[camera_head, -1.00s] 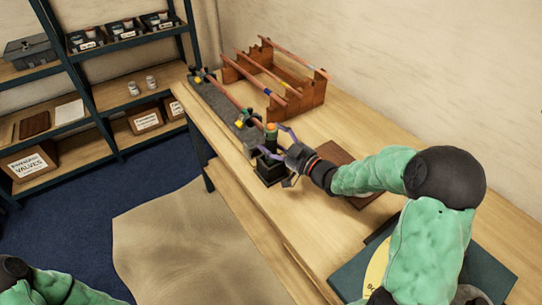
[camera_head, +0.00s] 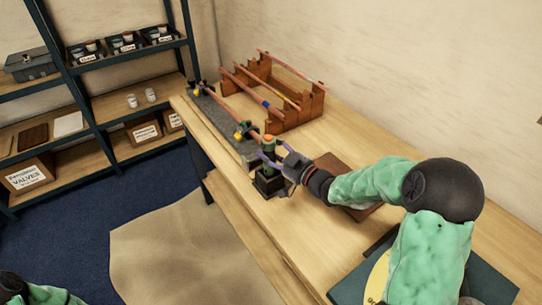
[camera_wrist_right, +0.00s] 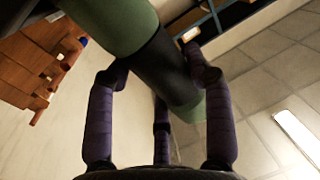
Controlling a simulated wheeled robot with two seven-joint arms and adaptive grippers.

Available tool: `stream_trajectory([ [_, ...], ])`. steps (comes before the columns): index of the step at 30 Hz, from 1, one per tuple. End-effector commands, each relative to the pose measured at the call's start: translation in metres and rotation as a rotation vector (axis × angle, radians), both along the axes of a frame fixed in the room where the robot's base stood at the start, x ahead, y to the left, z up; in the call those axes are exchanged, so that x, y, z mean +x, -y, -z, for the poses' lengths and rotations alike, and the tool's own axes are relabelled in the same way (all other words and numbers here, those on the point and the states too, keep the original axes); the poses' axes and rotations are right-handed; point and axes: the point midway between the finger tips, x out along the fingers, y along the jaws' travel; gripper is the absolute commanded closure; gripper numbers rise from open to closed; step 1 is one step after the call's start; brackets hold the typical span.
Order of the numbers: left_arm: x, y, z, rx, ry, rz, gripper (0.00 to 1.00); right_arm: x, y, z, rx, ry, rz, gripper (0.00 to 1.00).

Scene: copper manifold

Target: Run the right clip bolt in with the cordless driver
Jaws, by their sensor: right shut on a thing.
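My right gripper (camera_head: 272,161) is shut around the driver's body from the right. In the right wrist view, its purple fingers (camera_wrist_right: 158,75) wrap the green and black driver body (camera_wrist_right: 165,55). A copper pipe (camera_head: 228,111) runs along a grey board (camera_head: 215,115), with coloured clips (camera_head: 243,130) on it. The clip bolt is too small to make out. My left arm shows only at the bottom left; its gripper is out of view.
A brown wooden rack (camera_head: 290,112) holding copper pipes stands behind the board. A brown flat piece (camera_head: 332,163) lies under my right forearm. A dark green case or board (camera_head: 350,287) is at the near right. Shelving (camera_head: 75,85) stands left, beyond the floor.

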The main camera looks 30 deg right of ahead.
Motion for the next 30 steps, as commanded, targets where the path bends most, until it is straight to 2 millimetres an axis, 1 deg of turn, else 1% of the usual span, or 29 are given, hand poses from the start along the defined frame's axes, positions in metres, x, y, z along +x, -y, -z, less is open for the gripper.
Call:
stream_trajectory([
  [1,0.0,0.0,-0.005,0.0,0.0,0.0,0.36,0.0,0.001,-0.013,-0.004,0.008,0.001,0.93],
  [9,0.0,0.0,-0.025,0.0,0.0,0.0,0.36,0.0,0.0,-0.063,-0.004,0.011,0.0,0.93],
  [12,0.0,0.0,-0.03,0.0,0.0,0.0,0.36,0.0,0.0,-0.077,-0.004,0.009,0.0,0.93],
  [18,0.0,0.0,-0.037,0.0,0.0,0.0,0.36,0.0,0.001,-0.096,-0.002,0.007,0.0,0.93],
  [30,0.0,0.0,-0.057,0.0,0.0,0.0,0.36,0.0,0.0,-0.123,-0.002,0.007,0.0,0.93],
])
